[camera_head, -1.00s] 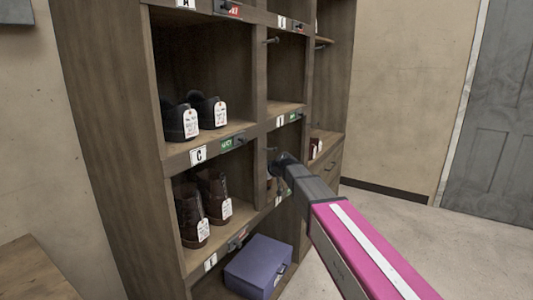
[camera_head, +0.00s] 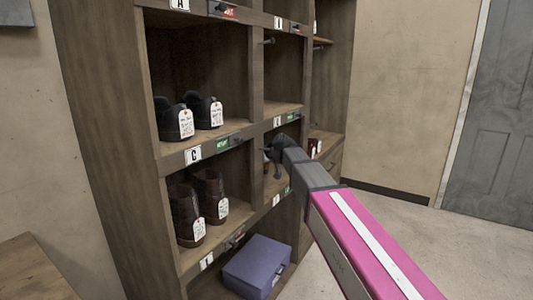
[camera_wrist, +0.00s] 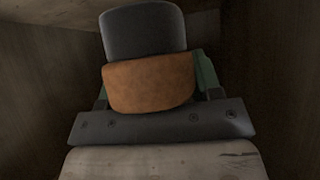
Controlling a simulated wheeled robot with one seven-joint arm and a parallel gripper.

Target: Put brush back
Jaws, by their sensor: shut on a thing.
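The brush (camera_wrist: 150,82) shows in the wrist view as an orange-brown block with a dark grey, rounded part beyond it. My gripper (camera_wrist: 152,88) is shut on it, with green finger parts showing at both sides. In the head view my gripper (camera_head: 272,156) reaches into the cubby right of the one with brown boots. The brush cannot be made out clearly there. In the wrist view dark wooden walls rise on both sides, and I cannot tell whether the brush touches the cubby floor.
The wooden shelf (camera_head: 110,150) has several cubbies. Black shoes (camera_head: 188,118) stand in an upper one, tagged brown boots (camera_head: 200,208) below. A purple box (camera_head: 256,266) sits at the bottom. A wooden table edge (camera_head: 35,270) is at lower left. Floor at right is clear.

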